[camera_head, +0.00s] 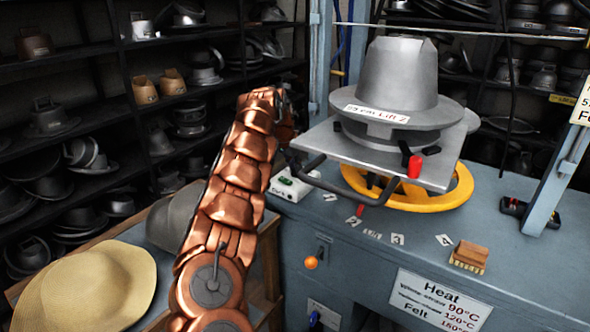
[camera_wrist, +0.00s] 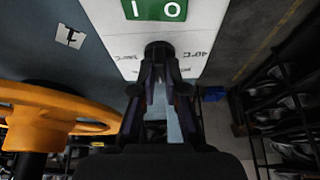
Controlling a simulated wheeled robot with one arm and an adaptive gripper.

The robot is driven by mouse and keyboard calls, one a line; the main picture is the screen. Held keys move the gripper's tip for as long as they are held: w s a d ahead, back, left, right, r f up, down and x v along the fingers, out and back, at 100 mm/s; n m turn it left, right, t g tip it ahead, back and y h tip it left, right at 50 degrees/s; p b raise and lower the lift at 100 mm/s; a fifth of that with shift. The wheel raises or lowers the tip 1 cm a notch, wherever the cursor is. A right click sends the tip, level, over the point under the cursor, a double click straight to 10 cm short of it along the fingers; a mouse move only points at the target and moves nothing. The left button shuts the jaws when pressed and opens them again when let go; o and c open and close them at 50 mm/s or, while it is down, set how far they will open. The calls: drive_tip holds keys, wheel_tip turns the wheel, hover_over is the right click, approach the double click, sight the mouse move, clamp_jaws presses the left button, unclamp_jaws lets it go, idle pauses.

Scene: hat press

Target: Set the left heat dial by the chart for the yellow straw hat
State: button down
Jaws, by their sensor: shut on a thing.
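The yellow straw hat (camera_head: 95,288) lies at the lower left in the head view. The heat chart (camera_head: 440,300) is on the bench front; I read 90°C, 120°C and a partly cut-off figure beside Felt, while the small straw lines are blurred. A white control box (camera_head: 291,187) stands on the bench beside my arm. In the wrist view, the box (camera_wrist: 105,30) has a green I/O switch (camera_wrist: 155,9) and a black dial (camera_wrist: 158,47). My gripper (camera_wrist: 160,62) is shut on this dial. Its pointer is hidden; a 40°C mark shows on the right.
The grey hat press (camera_head: 400,85) with its plate and yellow handwheel (camera_head: 455,190) stands right of my arm. A wooden brush (camera_head: 468,256) and number cards (camera_head: 397,239) lie on the blue bench. An orange knob (camera_head: 311,263) is on the bench front.

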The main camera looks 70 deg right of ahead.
idle(0.3)
drive_tip(key=c, duration=1.2)
unclamp_jaws()
drive_tip(key=v, duration=1.2)
